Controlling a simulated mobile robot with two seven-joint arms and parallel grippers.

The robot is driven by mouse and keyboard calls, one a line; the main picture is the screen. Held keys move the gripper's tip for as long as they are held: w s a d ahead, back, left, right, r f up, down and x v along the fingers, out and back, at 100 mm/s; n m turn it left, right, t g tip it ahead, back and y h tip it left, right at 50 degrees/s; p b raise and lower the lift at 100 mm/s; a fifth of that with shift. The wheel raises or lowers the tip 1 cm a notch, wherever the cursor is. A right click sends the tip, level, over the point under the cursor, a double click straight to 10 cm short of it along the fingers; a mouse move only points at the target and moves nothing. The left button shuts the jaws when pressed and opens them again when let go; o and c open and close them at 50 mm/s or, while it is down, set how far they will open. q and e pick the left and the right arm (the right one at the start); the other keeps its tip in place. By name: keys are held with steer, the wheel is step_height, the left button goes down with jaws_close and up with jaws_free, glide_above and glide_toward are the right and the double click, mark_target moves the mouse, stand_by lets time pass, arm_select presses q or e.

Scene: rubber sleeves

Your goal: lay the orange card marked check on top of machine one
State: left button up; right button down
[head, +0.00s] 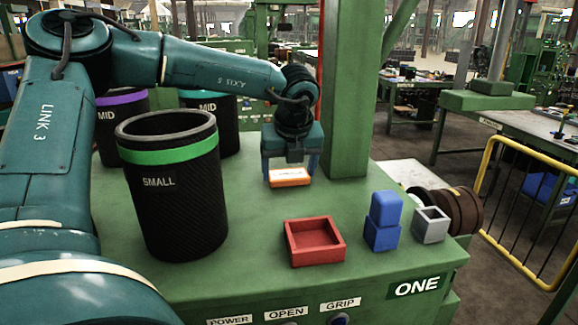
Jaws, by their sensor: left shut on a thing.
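Machine one (258,262) is the green machine with a flat top and a sign reading ONE at its front right corner. My left gripper (289,170) reaches down over the rear middle of that top, in front of the green post. It is shut on the orange card (290,184), which has a white label whose text is too small to read. The card looks about level, at or just above the top; I cannot tell whether it touches. My right gripper is out of view.
A black SMALL sleeve (180,205) with a green band stands left of the card, with MID sleeves behind it. A red tray (314,242), stacked blue blocks (383,222) and a grey open box (431,225) stand at front right. Bare green surface lies between card and tray.

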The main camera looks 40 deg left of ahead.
arm_select(q)
steer(key=shift+f, duration=0.25)
steer(key=o, duration=1)
steer(key=shift+r, duration=0.15)
steer(key=shift+d+r, duration=0.1)
steer(key=shift+r, duration=0.25)
steer(key=b+v, duration=0.1)
steer(key=v, duration=1)
steer(key=shift+s+r+b, duration=0.15)
steer(key=shift+r+b, duration=0.1)
steer(key=shift+b, duration=0.15)
